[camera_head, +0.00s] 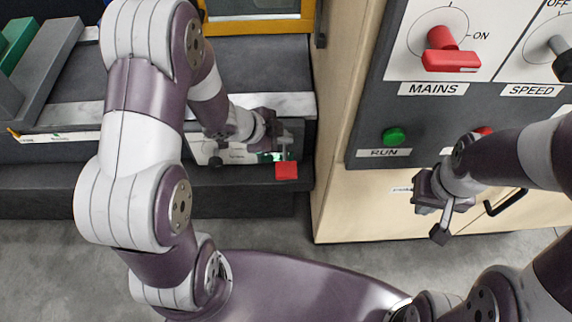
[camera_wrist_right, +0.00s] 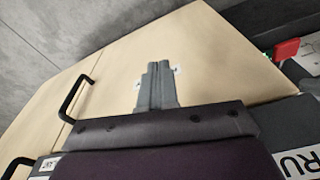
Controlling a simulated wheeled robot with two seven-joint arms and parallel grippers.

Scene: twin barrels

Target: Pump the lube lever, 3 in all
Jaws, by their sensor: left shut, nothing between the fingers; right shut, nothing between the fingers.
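A red block (camera_head: 286,170) on a short grey stem stands at the front edge of the machine bench, left of the cabinet. It looks like a lever handle, but no label there reads as lube. A red handle also shows at the right edge of the right wrist view (camera_wrist_right: 287,50). My left gripper (camera_head: 284,146) is shut just above the red block; whether they touch is unclear. My right gripper (camera_head: 443,218) is shut in front of the pale cabinet, its fingers (camera_wrist_right: 157,85) covering part of a small white label. A dark block (camera_head: 440,235) shows at its tip.
The grey control panel (camera_head: 365,125) carries the red MAINS switch (camera_head: 450,52), a SPEED knob (camera_head: 562,55) and the green RUN button (camera_head: 393,136). A black handle (camera_head: 507,202) juts from the pale cabinet (camera_head: 345,205). The grey floor (camera_head: 290,232) in front is clear.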

